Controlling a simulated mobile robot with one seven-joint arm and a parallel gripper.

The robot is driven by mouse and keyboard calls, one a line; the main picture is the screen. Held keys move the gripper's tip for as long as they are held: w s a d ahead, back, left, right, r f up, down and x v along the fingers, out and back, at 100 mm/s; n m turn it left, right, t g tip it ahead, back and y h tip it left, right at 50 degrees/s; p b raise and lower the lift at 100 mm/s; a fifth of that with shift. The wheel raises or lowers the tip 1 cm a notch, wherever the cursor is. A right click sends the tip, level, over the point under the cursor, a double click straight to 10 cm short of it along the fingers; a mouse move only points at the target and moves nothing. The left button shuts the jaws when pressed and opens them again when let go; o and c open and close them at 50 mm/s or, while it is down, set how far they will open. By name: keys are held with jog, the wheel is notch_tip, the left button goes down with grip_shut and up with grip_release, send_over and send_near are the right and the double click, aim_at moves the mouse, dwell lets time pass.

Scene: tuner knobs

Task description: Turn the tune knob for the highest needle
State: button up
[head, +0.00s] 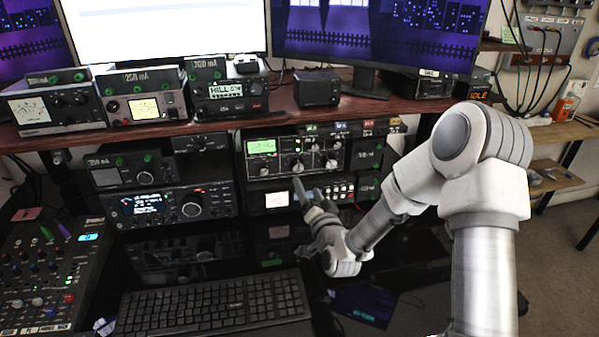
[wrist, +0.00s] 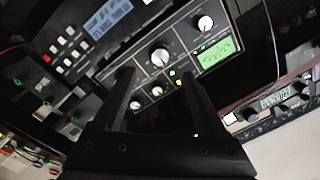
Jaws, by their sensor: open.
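The tuner (head: 280,147) is a dark panel on the desk under the shelf, with a lit green meter (head: 261,147) at its upper left. A larger round knob (head: 297,166) and several small ones are on its face; labels are too small to read, so I cannot tell which is tune. The wrist view shows the panel turned, with the green meter (wrist: 215,53) and a large pale-capped knob (wrist: 160,57). The needle's position is not readable. My gripper (head: 308,192) is open and empty, in front of the panel's lower part, its fingers apart from the knobs.
A second radio (head: 172,205) stands left of the tuner. A keyboard (head: 215,305) lies in front, and a mixer (head: 45,275) is at the left. The shelf edge (head: 215,122) with more equipment overhangs the tuner.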

aim_at(298, 169)
jog(key=x, duration=0.9)
grip_shut()
jog(key=shift+b, duration=0.35)
